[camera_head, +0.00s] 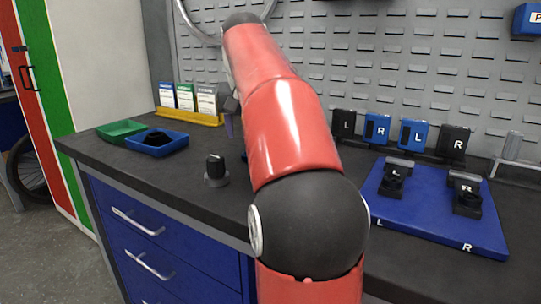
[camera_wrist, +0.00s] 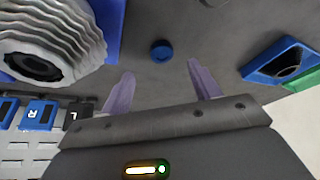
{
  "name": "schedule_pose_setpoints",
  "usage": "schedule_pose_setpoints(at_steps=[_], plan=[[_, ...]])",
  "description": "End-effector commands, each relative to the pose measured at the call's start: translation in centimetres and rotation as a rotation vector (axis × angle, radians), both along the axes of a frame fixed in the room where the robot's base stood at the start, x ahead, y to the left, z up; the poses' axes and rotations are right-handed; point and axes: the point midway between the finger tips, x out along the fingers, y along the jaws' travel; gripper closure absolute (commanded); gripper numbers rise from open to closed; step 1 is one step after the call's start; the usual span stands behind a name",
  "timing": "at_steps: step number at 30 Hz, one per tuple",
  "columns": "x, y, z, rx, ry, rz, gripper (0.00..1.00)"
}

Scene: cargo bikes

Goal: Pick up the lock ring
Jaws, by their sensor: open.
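A small blue round piece, which looks like the lock ring (camera_wrist: 161,50), lies on the dark bench top in the wrist view. It shows ahead of my gripper (camera_wrist: 160,69), between the lines of its two purple fingers. The fingers are wide apart, with nothing between them, and the blue piece is beyond their tips. In the head view my red arm covers most of this spot; one purple finger (camera_head: 229,125) shows left of the arm, above the bench. I cannot make out the lock ring clearly there.
A large ribbed grey part (camera_wrist: 45,35) stands close by at upper left in the wrist view. A blue tray (camera_head: 176,147) with a dark piece, a green tray (camera_head: 112,132) and a black-topped knob (camera_head: 216,168) are on the bench's left. A blue board (camera_head: 430,225) is right.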

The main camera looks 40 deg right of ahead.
Motion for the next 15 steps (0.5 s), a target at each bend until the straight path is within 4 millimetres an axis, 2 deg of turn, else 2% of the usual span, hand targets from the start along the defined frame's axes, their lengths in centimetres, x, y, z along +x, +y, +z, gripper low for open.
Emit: schedule_pose_setpoints(at_steps=[8, 15], plan=[[0.9, -0.6, -2.5, 0.002, 0.002, 0.0, 0.38], [2.5, -1.6, -5.3, 0.003, 0.003, 0.0, 0.38]])
